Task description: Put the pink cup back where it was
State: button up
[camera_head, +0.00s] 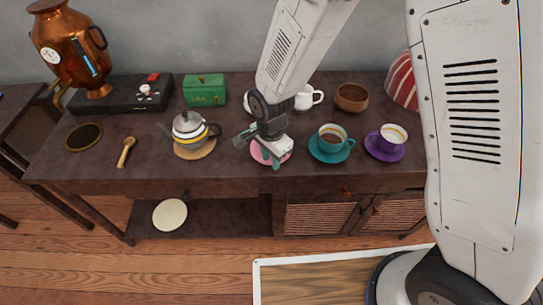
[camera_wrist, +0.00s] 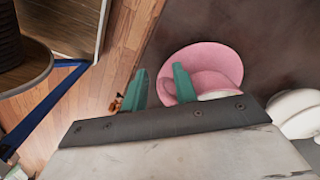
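The pink cup (camera_wrist: 212,80) shows in the wrist view on a pink saucer (camera_wrist: 228,58), partly hidden by my gripper. In the head view only parts of the pink saucer (camera_head: 258,153) show, beneath my gripper (camera_head: 259,151), at the front middle of the dark table; the cup is hidden there. My gripper's teal fingers (camera_wrist: 160,88) are spread apart in the wrist view. The right finger overlaps the cup's handle side, and a pink curved piece shows just left of it. I cannot tell whether they touch.
On the dark table (camera_head: 100,172), a teapot (camera_head: 190,129) stands left of my gripper. A teal cup and saucer (camera_head: 331,155) and a purple saucer (camera_head: 385,154) stand to the right. A white jug (camera_head: 308,98) and brown bowl (camera_head: 351,97) stand behind.

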notch_tip(320, 180, up, 12)
jog(key=s+d+r+n, duration=0.3)
jog(key=d+r, duration=0.6)
jog(key=s+d+r+n, duration=0.3)
jog(key=s+d+r, duration=0.1)
jog(key=s+d, duration=0.3)
jog(key=s+d+r+n+t, duration=0.1)
jog(key=s+d+r+n, duration=0.3)
jog(key=s+d, duration=0.3)
jog(key=s+r, duration=0.1)
jog(key=s, duration=0.2)
jog(key=shift+s+d+r, duration=0.15)
jog(key=shift+s+d, duration=0.1)
jog(key=shift+d, duration=0.05)
